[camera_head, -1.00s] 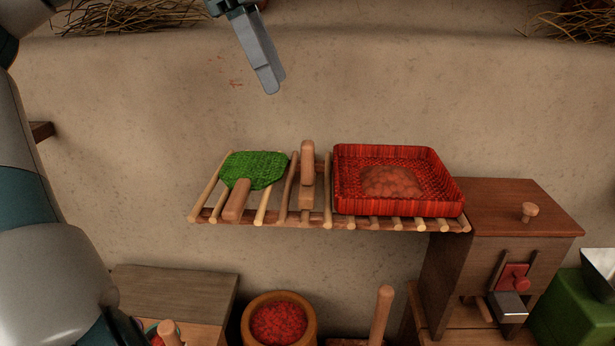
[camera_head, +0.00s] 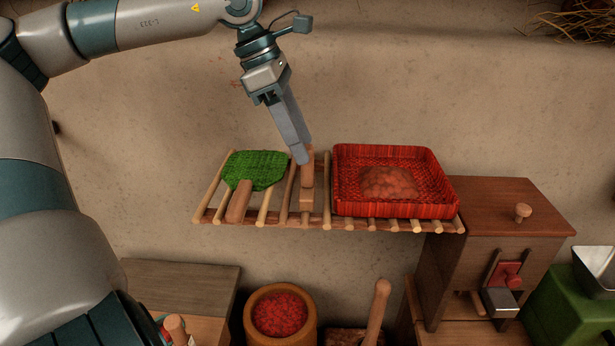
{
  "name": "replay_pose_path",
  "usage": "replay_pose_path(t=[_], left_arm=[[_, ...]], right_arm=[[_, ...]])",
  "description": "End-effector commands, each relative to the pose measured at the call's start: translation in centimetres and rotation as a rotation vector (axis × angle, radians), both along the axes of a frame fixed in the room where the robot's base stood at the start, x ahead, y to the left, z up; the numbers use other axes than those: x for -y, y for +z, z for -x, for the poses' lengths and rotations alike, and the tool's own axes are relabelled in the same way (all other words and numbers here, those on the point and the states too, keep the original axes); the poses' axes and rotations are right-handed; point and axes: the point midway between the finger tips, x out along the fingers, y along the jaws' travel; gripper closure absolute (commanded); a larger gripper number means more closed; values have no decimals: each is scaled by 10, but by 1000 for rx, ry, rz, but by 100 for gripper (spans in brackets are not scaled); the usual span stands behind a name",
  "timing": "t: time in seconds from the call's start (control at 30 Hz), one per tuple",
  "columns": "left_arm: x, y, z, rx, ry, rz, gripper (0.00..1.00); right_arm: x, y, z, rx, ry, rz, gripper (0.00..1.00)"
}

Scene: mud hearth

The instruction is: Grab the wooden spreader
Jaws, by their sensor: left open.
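The wooden spreader (camera_head: 306,195), a light brown wooden piece with a handle, lies on the slatted rack (camera_head: 262,217) between a green pad and a red tray. My left gripper (camera_head: 303,158) reaches down from above, with its fingers at the upper part of the spreader and partly covering it. It is open; the fingers overlap in this view, so the gap between them is hard to see. I cannot tell whether they touch the spreader. My right gripper is not in view.
A green pad with a wooden handle (camera_head: 238,202) lies left of the spreader. A red woven tray (camera_head: 395,208) holding a reddish heap stands close on its right. A wooden box (camera_head: 511,204) with a knob is further right. A bowl of red bits (camera_head: 280,316) sits below.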

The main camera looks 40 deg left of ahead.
Motion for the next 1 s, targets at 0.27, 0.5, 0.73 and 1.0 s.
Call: replay_pose_path(t=[0.27,0.5,0.73,1.0], left_arm=[[0,-1,0,0,0,0,52],[1,-15,-5,-3,0,1,52],[5,-39,-12,-4,0,-1,52],[7,-50,-14,0,2,0,52]], right_arm=[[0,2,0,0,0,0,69],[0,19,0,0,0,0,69],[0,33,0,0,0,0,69],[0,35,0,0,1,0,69]])
